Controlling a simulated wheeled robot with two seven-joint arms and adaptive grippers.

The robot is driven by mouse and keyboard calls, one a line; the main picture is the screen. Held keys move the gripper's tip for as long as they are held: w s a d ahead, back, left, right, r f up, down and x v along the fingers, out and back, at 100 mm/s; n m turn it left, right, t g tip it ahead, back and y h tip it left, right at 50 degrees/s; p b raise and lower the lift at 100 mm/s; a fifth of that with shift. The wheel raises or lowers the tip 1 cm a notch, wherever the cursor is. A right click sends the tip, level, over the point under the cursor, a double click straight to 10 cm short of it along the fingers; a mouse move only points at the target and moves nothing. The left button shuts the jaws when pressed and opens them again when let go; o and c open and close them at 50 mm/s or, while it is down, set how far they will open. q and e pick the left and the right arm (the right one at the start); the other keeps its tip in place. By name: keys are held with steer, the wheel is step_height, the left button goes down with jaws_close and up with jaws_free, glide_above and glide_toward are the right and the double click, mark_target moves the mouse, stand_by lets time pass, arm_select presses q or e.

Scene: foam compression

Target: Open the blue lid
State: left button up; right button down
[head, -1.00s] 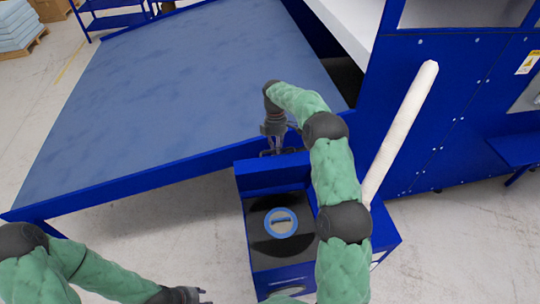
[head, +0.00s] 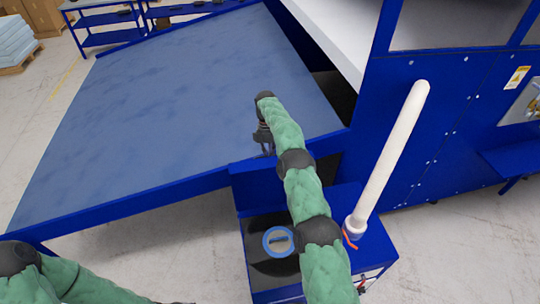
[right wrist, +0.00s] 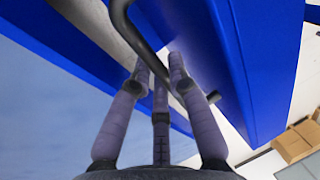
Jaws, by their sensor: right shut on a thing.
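The blue lid (head: 262,188) is a panel standing raised at the back of the blue box in the head view. Below it the box top shows a dark round area with a blue-rimmed disc (head: 279,241). My right gripper (head: 265,148) is at the lid's upper edge, partly hidden by its own arm. In the right wrist view its fingers (right wrist: 159,72) are shut on a dark curved handle bar (right wrist: 150,38) beside blue panels. My left arm is at the lower left; only a dark sliver of its gripper (head: 180,302) shows at the bottom edge.
A large blue-grey table (head: 185,95) lies behind and left of the box. A white upright tube (head: 390,155) stands on the box's right side. A blue machine (head: 440,110) stands at the right. The floor at front left is clear.

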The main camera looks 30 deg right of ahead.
steer(key=shift+f+p, duration=0.35)
steer(key=shift+f, duration=0.2)
steer(key=shift+a+f, duration=0.1)
steer(key=c, duration=1.2)
jaws_free()
steer(key=shift+o, duration=0.2)
steer(key=shift+w+d+r, duration=0.2)
steer(key=shift+w, duration=0.05)
steer(key=shift+r, duration=0.15)
